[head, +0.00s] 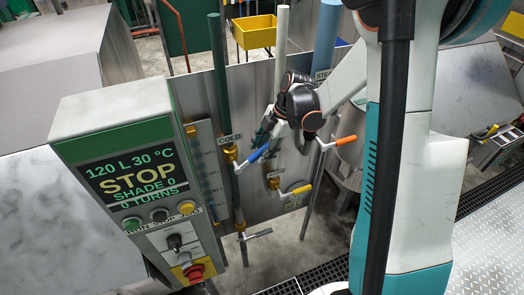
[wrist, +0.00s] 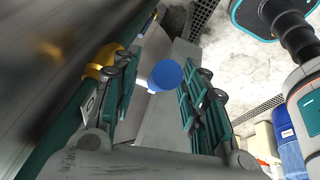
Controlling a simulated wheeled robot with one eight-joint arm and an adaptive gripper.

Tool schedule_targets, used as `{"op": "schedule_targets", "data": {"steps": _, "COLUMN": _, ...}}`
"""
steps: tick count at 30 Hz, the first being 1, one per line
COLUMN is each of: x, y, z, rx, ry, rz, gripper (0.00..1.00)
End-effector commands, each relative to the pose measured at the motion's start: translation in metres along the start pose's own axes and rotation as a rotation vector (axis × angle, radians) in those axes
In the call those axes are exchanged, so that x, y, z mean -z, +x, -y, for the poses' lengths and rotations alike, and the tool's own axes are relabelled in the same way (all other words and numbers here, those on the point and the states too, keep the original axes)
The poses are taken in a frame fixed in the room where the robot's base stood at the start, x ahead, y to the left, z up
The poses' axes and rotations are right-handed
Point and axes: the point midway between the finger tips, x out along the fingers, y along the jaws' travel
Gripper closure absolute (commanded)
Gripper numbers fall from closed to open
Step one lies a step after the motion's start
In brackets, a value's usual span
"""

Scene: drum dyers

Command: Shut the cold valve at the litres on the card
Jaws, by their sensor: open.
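The cold valve has a blue lever (head: 256,153) on a brass body on the green pipe (head: 221,95), under a COLD label (head: 230,139). The lever sticks out to the right and slightly up, across the pipe. My gripper (head: 264,136) is at the lever's outer end. In the wrist view the round blue lever end (wrist: 166,75) shows between the two open fingers of my gripper (wrist: 160,98), with gaps on both sides. A gauge board (head: 207,165) with marks stands left of the pipe; its level is too small to read. I make out no card.
A control box (head: 128,175) reads "120 L 30 °C STOP, SHADE 0, 0 TURNS". A yellow lever (head: 296,191) sits below right of the cold valve, an orange lever (head: 338,142) to the right. A grey-handled lever (head: 258,234) is low on the pipe. A metal panel stands close behind.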

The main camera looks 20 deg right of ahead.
Motion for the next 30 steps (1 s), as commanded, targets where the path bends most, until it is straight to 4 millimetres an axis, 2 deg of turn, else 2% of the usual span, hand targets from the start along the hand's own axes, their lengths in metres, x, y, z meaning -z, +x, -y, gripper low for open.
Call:
{"op": "schedule_targets", "data": {"steps": 9, "x": 0.0, "y": -0.063, "z": 0.001, "rx": 0.0, "ry": 0.002, "rz": 0.0, "gripper": 0.6}}
{"op": "schedule_targets", "data": {"steps": 15, "x": 0.0, "y": -0.094, "z": 0.001, "rx": 0.0, "ry": 0.002, "rz": 0.0, "gripper": 0.6}}
{"op": "schedule_targets", "data": {"steps": 21, "x": 0.0, "y": -0.107, "z": 0.001, "rx": 0.0, "ry": 0.001, "rz": 0.0, "gripper": 0.6}}
{"op": "schedule_targets", "data": {"steps": 30, "x": 0.0, "y": -0.108, "z": 0.001, "rx": 0.0, "ry": 0.001, "rz": 0.0, "gripper": 0.6}}
